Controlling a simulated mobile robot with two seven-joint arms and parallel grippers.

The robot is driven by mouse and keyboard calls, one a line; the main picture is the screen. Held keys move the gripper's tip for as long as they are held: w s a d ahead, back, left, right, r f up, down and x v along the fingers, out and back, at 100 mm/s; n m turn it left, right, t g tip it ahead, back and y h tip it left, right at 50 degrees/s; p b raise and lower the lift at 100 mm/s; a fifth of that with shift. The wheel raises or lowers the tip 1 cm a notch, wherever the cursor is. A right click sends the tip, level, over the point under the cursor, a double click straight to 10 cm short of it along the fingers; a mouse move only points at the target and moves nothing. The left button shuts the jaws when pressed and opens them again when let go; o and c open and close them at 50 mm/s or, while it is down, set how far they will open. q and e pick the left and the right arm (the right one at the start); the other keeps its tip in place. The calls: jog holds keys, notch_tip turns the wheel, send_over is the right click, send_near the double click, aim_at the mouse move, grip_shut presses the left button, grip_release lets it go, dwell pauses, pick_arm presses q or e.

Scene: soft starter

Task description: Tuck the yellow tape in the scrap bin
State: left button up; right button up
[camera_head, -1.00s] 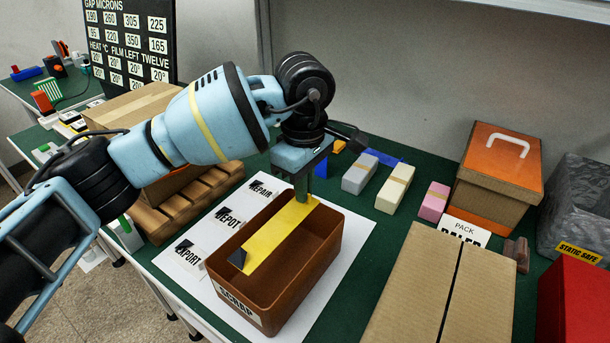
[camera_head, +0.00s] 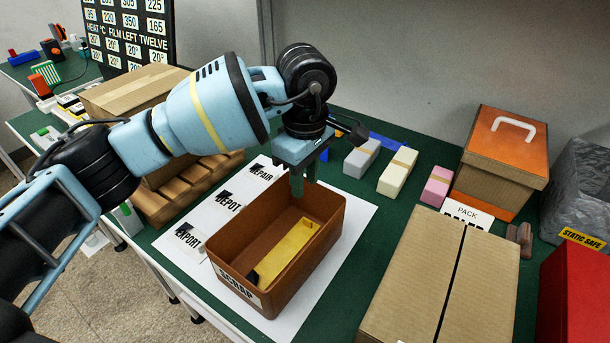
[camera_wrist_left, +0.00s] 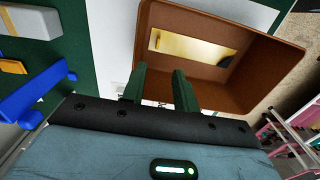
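The yellow tape (camera_head: 288,252), a flat strip with a dark end, lies inside the brown scrap bin (camera_head: 235,265), which is labelled SCRAP on its front. In the left wrist view the tape (camera_wrist_left: 190,46) shows through the bin's opening, lying at the bin's bottom (camera_wrist_left: 255,68). My left gripper (camera_head: 297,190) is above the bin's far end, apart from the tape. In the left wrist view its two green fingers (camera_wrist_left: 158,88) are spread with nothing between them. My right gripper is not in view.
The bin stands on a white sheet with REPAIR, DEPOT (camera_head: 226,210) and EXPORT labels. A cardboard box (camera_head: 440,275) is to the right, with an orange-lidded box (camera_head: 505,150) behind. Pale blocks (camera_head: 398,172) line the back. A wooden rack (camera_head: 185,192) stands left.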

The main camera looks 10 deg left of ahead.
pick_arm(q)
notch_tip(320, 180, up, 8)
dwell(0.5)
jog(key=shift+s+f, duration=0.1)
jog(key=shift+f, duration=0.1)
dwell(0.4)
